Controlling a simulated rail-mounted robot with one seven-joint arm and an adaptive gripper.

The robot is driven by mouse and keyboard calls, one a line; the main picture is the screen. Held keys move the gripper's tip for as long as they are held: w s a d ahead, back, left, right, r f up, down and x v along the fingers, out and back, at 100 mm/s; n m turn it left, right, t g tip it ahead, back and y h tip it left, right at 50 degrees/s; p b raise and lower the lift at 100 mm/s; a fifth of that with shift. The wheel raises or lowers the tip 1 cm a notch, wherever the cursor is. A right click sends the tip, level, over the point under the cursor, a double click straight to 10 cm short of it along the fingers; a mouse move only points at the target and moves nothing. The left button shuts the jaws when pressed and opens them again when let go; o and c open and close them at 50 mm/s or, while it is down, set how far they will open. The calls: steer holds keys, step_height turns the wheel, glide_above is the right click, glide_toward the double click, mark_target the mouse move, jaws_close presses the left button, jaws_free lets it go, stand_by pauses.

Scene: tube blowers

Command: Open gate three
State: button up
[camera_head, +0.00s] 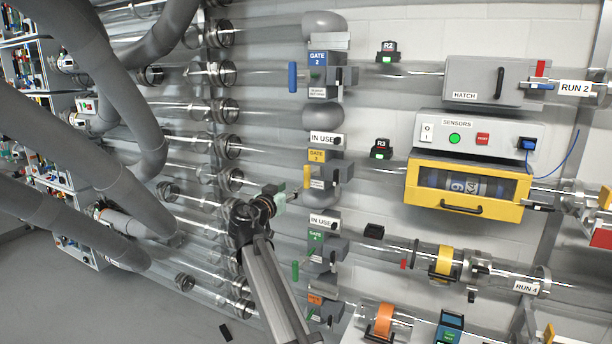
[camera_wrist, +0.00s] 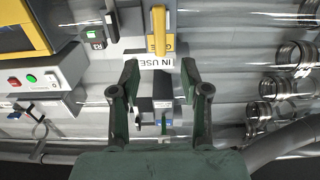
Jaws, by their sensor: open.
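The gate three unit (camera_head: 317,156) has a yellow label and stands in the column of gates in the head view. Its yellow handle (camera_head: 306,176) hangs upright at the unit's left side. The handle also shows in the wrist view (camera_wrist: 158,30), upright at the top, beyond the fingertips. A white IN USE sign (camera_head: 326,139) sits just above the gate's label. In the wrist view the sign (camera_wrist: 156,62) appears between the fingertips. My gripper (camera_head: 289,196) is open and empty, just left of and below the yellow handle. Its two fingers show in the wrist view (camera_wrist: 160,68).
Gate two with a blue handle (camera_head: 292,77) is above, and gate four with a green handle (camera_head: 295,270) is below. Clear tubes run across the wall. The R3 box (camera_head: 380,149) and yellow sensor cabinet (camera_head: 467,187) are to the right. Grey hoses (camera_head: 95,70) hang at left.

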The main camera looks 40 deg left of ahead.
mark_target(305, 177)
steer(key=p+x, duration=0.3)
steer(key=x, duration=0.9)
steer(key=shift+w, duration=0.1)
jaws_close()
